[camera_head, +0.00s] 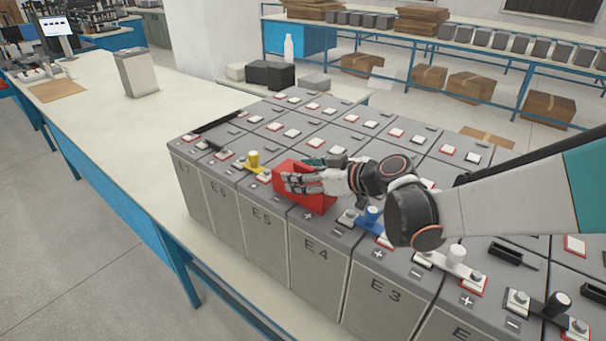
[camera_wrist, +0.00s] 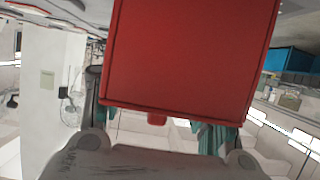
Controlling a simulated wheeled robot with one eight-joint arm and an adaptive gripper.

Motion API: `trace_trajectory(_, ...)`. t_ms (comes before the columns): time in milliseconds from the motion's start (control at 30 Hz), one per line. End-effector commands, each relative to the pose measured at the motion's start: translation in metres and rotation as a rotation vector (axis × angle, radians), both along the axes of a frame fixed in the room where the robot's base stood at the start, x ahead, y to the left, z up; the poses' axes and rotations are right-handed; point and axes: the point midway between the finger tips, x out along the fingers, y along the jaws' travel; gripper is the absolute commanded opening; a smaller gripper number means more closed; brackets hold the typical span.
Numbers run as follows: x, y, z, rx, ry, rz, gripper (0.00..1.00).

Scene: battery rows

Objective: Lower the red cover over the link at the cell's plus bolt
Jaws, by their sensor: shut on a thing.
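The red cover (camera_head: 317,198) is in my gripper (camera_head: 300,183), above the front tops of cells E5 (camera_head: 268,222) and E4 (camera_head: 317,253). My gripper is shut on it. A plus mark shows just in front of the cover, on E4. The cover hides the bolt and any link beneath it, and I cannot tell whether it touches the cell tops. In the wrist view the red cover (camera_wrist: 190,55) fills the upper middle and hides what lies beyond it.
A yellow-handled link (camera_head: 253,162) stands to the left. A blue link (camera_head: 372,216), a white link (camera_head: 456,256) and a black link (camera_head: 556,305) stand to the right. Rows of cells with bolts lie behind. The long table (camera_head: 100,95) is mostly clear.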

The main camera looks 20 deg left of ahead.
Motion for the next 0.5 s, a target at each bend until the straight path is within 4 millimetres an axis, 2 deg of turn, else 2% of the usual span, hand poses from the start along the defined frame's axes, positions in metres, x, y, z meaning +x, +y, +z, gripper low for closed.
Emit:
trace_trajectory(33,0.0,0.0,0.0002,0.0,0.0,0.0,0.3)
trace_trajectory(67,0.0,0.0,0.0002,0.0,0.0,0.0,0.59)
trace_trajectory(133,0.0,0.0,0.0002,0.0,0.0,0.0,0.75)
trace_trajectory(167,0.0,0.0,0.0002,0.0,0.0,0.0,0.78)
trace_trajectory(500,0.0,0.0,0.0002,0.0,0.0,0.0,0.78)
